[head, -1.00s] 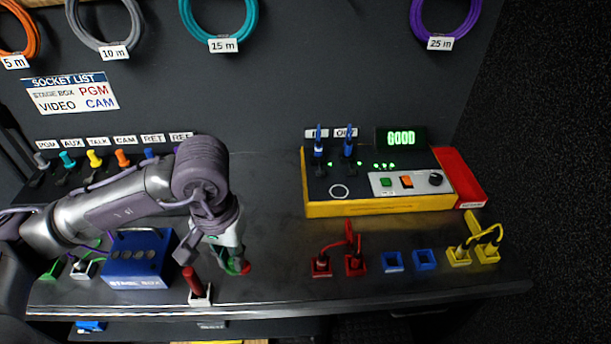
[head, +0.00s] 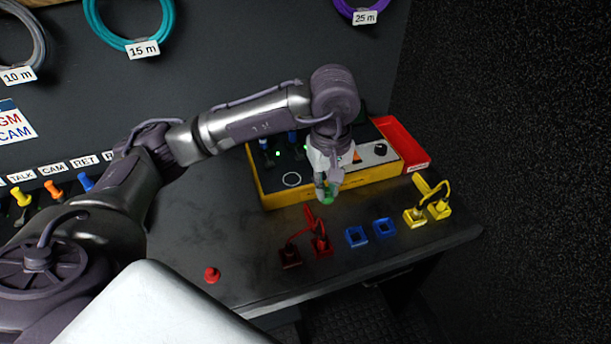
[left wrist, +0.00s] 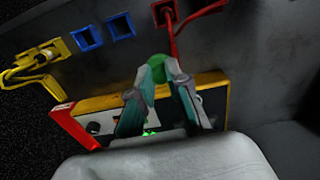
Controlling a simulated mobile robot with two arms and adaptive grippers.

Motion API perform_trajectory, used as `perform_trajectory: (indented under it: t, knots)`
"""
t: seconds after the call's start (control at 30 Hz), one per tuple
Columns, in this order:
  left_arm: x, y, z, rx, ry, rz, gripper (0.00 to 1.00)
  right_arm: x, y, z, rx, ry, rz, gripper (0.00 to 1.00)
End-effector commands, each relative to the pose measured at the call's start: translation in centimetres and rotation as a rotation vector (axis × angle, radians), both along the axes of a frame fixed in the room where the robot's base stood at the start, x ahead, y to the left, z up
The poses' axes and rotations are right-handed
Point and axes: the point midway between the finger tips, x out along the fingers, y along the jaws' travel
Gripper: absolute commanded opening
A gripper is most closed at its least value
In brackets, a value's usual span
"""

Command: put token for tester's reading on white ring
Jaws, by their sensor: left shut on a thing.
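My left gripper (head: 328,192) is shut on a green token (head: 327,199) and holds it in front of the yellow-edged tester (head: 360,178), above the table. In the left wrist view the green token (left wrist: 157,66) shows between the fingertips of my left gripper (left wrist: 158,75). The white ring (head: 291,179) is on the tester's dark top at its front left, to the left of the gripper, and is empty. A red token (head: 212,275) lies on the table at the lower left. My arm hides the tester's display. My right gripper is out of view.
Red sockets (head: 320,247) with a red cable, empty blue sockets (head: 357,237) and yellow sockets (head: 415,217) with a yellow cable line the front of the table. A red tray (head: 404,146) adjoins the tester's right side. The table between red token and tester is clear.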

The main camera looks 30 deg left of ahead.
Motion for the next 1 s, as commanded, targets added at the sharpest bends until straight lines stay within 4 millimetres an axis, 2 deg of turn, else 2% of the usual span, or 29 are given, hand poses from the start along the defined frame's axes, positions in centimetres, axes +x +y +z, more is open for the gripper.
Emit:
perform_trajectory:
  t: [0.03,0.2,0.3,0.4,0.57,1.0]
  knots:
    - [2.0,0.2,1.1,-0.004,-0.003,0.184,0.01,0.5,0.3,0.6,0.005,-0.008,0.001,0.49]
    - [6.8,1.0,3.1,-0.016,0.0,0.772,0.01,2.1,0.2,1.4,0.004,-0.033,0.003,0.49]
    - [8.6,1.3,3.8,-0.018,0.007,1.023,0.01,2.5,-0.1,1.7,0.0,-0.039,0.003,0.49]
    - [9.6,1.6,4.3,-0.018,0.011,1.187,0.01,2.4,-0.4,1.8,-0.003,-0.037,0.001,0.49]
    - [9.9,2.7,4.0,-0.015,0.015,1.293,0.01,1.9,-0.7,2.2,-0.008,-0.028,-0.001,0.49]
    - [6.3,11.2,-1.4,-0.012,0.016,1.293,0.01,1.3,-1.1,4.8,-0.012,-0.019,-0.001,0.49]
